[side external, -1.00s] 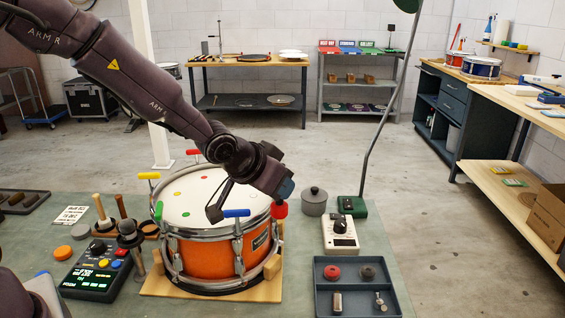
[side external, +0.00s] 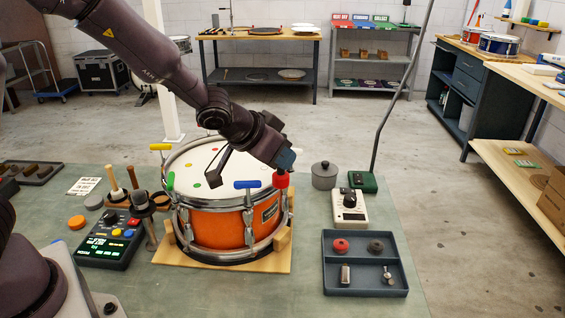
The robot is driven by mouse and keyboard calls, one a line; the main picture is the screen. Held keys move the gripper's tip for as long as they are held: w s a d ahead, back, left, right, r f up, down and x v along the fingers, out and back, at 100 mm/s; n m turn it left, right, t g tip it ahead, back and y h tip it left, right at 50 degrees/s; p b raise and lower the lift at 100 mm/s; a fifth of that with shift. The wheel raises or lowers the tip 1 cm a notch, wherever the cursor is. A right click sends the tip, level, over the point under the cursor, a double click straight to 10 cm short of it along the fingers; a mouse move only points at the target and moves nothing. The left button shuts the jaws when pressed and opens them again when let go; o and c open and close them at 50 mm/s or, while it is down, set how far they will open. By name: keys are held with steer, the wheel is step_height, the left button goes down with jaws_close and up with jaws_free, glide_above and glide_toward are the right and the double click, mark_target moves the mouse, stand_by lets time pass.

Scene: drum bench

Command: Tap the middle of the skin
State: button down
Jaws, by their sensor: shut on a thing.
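The drum (side external: 225,226) has an orange shell, chrome hoops and a white skin (side external: 203,168) with small coloured dots. It sits on a wooden base on the bench mat. In the picture the red piece overlaps the right rim, away from the middle of the skin. Whether it touches the rim is unclear. My arm and a thin dark bracket cover part of the skin and far rim.
A control box (side external: 108,245) and upright sticks are left of the drum. A grey pot (side external: 324,178), a cream meter (side external: 349,205) and a dark tray (side external: 364,286) are at right.

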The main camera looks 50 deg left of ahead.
steer(key=s+a+r, duration=0.1)
steer(key=a+r, duration=0.1)
steer(key=a, duration=0.6)
steer(key=s+a+r, duration=0.2)
steer(key=a, duration=0.6)
steer(key=shift+w+d+f, duration=0.1)
steer(key=shift+f, duration=1.5)
steer(key=shift+w+f, duration=0.1)
steer(key=shift+f, duration=1.5)
step_height(320, 180, up, 5)
steer(key=shift+r, duration=0.1)
steer(key=s+d+r, duration=0.1)
steer(key=s+d, duration=0.4)
steer(key=d, duration=0.7)
steer(key=shift+r+n+y, duration=0.25)
steer(key=shift+n+y, duration=0.05)
steer(key=shift+n, duration=0.1)
